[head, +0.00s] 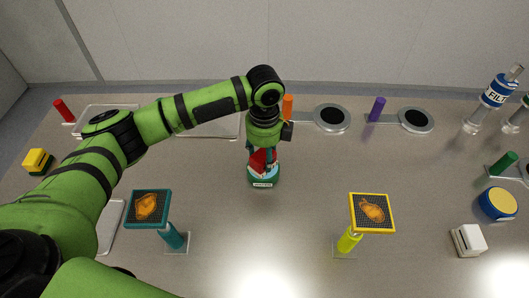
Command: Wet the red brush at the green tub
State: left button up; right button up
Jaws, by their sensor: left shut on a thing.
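The green tub (264,181) stands on the table near the middle of the head view, with a small white label on its front. My left gripper (262,155) points down right over the tub and is shut on a red thing, which I take to be the red brush (258,162). The brush's lower end is at the tub's mouth. The fingers and wrist hide much of it, so I cannot tell how deep it sits or whether it touches the inside. My right gripper is not in view.
Teal (151,207) and yellow (372,213) stands with orange-pictured plates are at the front. Red (64,110), orange (287,106), purple (376,108) and green (503,164) cylinders stand around. A filter column (495,95) is at right. The table (310,190) is clear right of the tub.

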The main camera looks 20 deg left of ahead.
aim_at(263, 154)
pick_arm(q)
jog(key=shift+s+f+p, duration=0.15)
jog(key=shift+p, duration=0.25)
dwell(1.5)
notch_tip(263, 154, up, 7)
jog(key=p, duration=0.8)
dwell(0.4)
dwell(0.4)
jog(key=shift+s+a+n+b, duration=0.15)
jog(key=shift+n+b, duration=0.5)
jog(key=shift+n, duration=0.35)
jog(key=s+a+n+b, duration=0.3)
jog(key=s+n+b, duration=0.6)
jog(key=n, duration=1.2)
jog(key=shift+s+a+r+b, duration=0.15)
jog(key=shift+a+r+b, duration=0.15)
jog(key=shift+a+b, duration=0.1)
